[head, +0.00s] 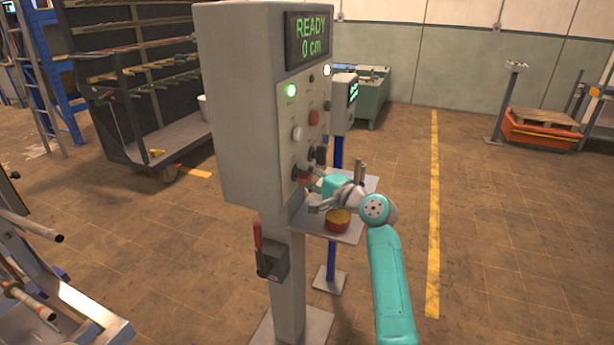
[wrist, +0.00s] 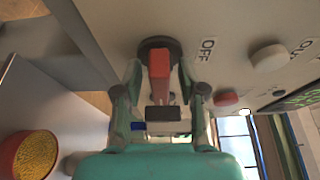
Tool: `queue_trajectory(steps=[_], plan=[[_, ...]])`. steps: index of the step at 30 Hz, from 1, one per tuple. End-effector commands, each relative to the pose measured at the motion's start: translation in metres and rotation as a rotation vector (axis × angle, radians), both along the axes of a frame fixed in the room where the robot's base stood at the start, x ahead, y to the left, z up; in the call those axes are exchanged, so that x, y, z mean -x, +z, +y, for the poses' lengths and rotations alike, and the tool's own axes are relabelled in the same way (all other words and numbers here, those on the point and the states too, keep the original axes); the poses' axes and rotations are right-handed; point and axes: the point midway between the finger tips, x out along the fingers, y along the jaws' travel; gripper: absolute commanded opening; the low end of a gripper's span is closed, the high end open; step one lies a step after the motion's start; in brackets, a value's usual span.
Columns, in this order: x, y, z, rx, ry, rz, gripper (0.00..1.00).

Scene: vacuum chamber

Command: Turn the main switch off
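The main switch appears as a red handle (wrist: 160,72) on a round black base in the wrist view, with an "OFF" label (wrist: 207,49) to its upper right. In the head view the switch (head: 302,177) is low on the front of the grey control cabinet (head: 240,110), partly hidden by my gripper. My gripper (head: 312,190) is at the cabinet front. In the wrist view its fingers (wrist: 161,85) stand on either side of the red handle, with visible gaps, so it is open around it. A dark block shows at the handle's near end.
The cabinet display (head: 309,40) reads "READY 0 cm" and a green lamp (head: 291,90) is lit. White (head: 297,133) and red (head: 314,117) buttons sit above the switch. A small shelf (head: 345,232) with a red-and-yellow bowl (head: 338,220) is below my gripper. A red-handled lever (head: 258,240) is on the post.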

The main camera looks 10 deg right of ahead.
Motion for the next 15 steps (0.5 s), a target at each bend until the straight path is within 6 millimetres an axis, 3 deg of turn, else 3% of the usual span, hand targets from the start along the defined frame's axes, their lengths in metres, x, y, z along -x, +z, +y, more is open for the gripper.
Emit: queue_trajectory(steps=[1,4,15], plan=[[0.0001,0.0,-0.0002,0.0,0.0,0.0,0.24],[0.0001,0.0,-0.0002,0.0,0.0,0.0,0.0],[0.0002,-0.0005,-0.0003,0.02,0.0,-0.027,0.0]])
